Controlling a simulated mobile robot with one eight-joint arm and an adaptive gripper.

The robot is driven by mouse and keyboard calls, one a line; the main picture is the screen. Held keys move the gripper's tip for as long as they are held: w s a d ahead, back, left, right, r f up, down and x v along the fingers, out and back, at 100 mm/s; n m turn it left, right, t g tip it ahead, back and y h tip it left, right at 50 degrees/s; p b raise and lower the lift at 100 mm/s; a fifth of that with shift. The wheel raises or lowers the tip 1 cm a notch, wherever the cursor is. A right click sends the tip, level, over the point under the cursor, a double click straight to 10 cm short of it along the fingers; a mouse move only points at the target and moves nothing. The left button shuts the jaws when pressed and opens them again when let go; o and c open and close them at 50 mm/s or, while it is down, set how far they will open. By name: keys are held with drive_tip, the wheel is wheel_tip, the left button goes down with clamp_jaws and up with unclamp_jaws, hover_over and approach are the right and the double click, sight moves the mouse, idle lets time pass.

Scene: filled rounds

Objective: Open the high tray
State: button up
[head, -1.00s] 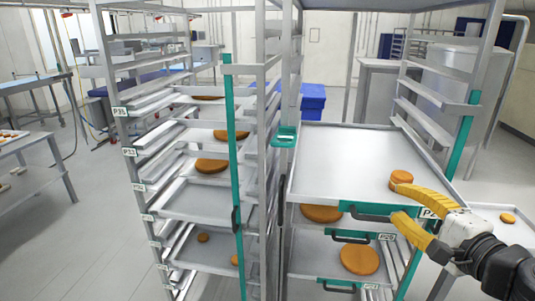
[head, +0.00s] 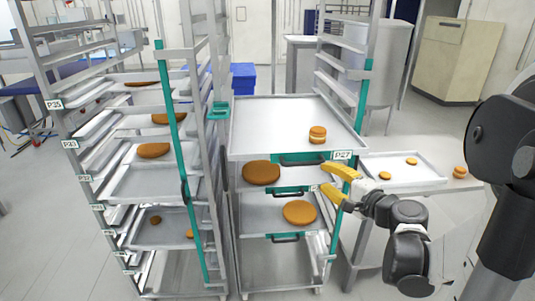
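The high tray (head: 270,112) is the top, pale metal tray of the right rack. A small filled round (head: 317,135) sits on it near the front right. Its dark handle (head: 302,161) is on the teal front edge, left of a P27 label (head: 342,155). My gripper (head: 324,177) has two yellow fingers spread apart, one above the other, pointing left. It is at the rack's front right, just below the label and right of the handle. It appears empty; I cannot tell whether a fingertip touches the tray front.
Lower trays hold orange rounds (head: 261,172), (head: 299,212). A taller rack (head: 172,120) with several trays stands close on the left. A side table (head: 405,180) with a tray of small rounds is at the right. Floor is free at the far left.

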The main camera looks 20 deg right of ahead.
sight(305, 165)
drive_tip(key=b+x, duration=0.1)
drive_tip(key=x, duration=1)
drive_tip(key=shift+d, duration=0.1)
clamp_jaws()
drive_tip(key=shift+s, duration=0.1)
